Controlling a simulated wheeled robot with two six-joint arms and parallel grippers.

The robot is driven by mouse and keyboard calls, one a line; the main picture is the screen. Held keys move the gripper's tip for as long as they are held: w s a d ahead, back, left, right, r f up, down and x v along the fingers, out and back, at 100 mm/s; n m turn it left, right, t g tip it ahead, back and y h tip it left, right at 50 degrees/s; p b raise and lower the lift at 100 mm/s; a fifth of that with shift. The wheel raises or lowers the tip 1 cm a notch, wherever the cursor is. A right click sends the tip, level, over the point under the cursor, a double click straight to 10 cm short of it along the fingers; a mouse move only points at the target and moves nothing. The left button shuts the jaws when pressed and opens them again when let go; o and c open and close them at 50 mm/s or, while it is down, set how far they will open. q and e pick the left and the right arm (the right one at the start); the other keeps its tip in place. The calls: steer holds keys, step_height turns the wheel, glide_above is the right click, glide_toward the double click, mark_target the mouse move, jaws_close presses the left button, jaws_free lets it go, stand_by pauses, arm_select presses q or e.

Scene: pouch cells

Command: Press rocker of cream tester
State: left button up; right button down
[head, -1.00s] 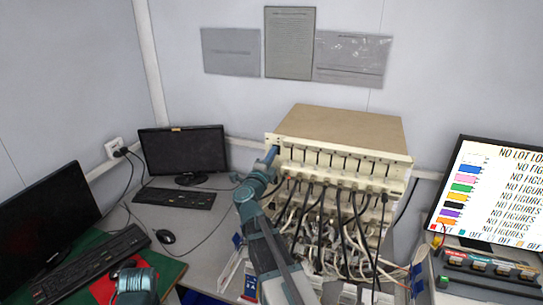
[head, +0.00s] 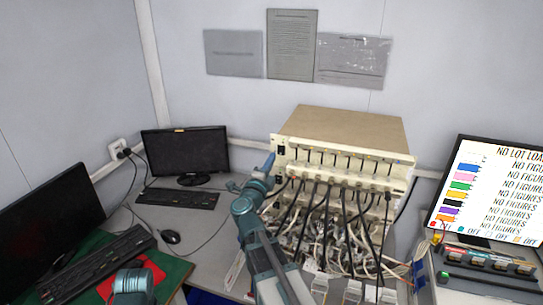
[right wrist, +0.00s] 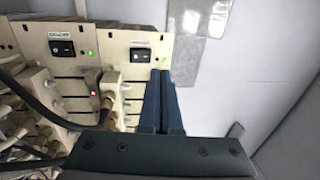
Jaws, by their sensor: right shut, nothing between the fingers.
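The cream tester (head: 345,130) stands on the bench in the middle of the head view, with many cables at its front. In the right wrist view, a cream panel carries a black rocker (right wrist: 140,56) with a lit green light beside it. A second panel to its left has another black rocker (right wrist: 62,48), also with a green light. My right gripper (head: 269,161) is shut and empty, just left of the tester's front panel. In the right wrist view its blue fingers (right wrist: 162,75) lie together below and right of the nearer rocker, apparently clear of it. My left gripper cannot be seen.
Dense cables (head: 325,230) hang below the tester. A monitor (head: 185,152), keyboard (head: 178,198) and mouse (head: 171,237) are to the left. A bright screen (head: 490,195) stands at the right.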

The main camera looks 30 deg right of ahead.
steer(key=r+v, duration=0.1)
steer(key=v, duration=0.6)
steer(key=shift+r+p, duration=0.45)
steer(key=shift+s, duration=0.1)
steer(key=w+a+n+t+y, duration=0.65)
steer(key=a+n+y, duration=0.35)
steer(key=a+n, duration=0.2)
steer(key=a+f+n+g+y, duration=0.5)
steer(key=a+f+n+y, duration=0.3)
steer(key=a+f+n, duration=0.15)
steer(key=s+a+f+n+g, duration=0.35)
steer(key=s+f+g, duration=0.35)
steer(key=f, duration=0.3)
steer(key=s+d+f+n+g+h, duration=0.2)
steer(key=s+d+f+g, duration=0.1)
steer(key=s, duration=0.3)
steer(key=s+d+f+n+g+h, duration=0.1)
steer(key=s+d+f+g, duration=0.25)
steer(key=s, duration=0.25)
steer(key=s+a+r+n+g+h, duration=0.1)
steer(key=s+a+n, duration=0.2)
steer(key=a, duration=0.8)
steer(key=shift+s+a+n, duration=0.2)
steer(key=shift+s+n, duration=0.1)
steer(key=shift+s, duration=0.95)
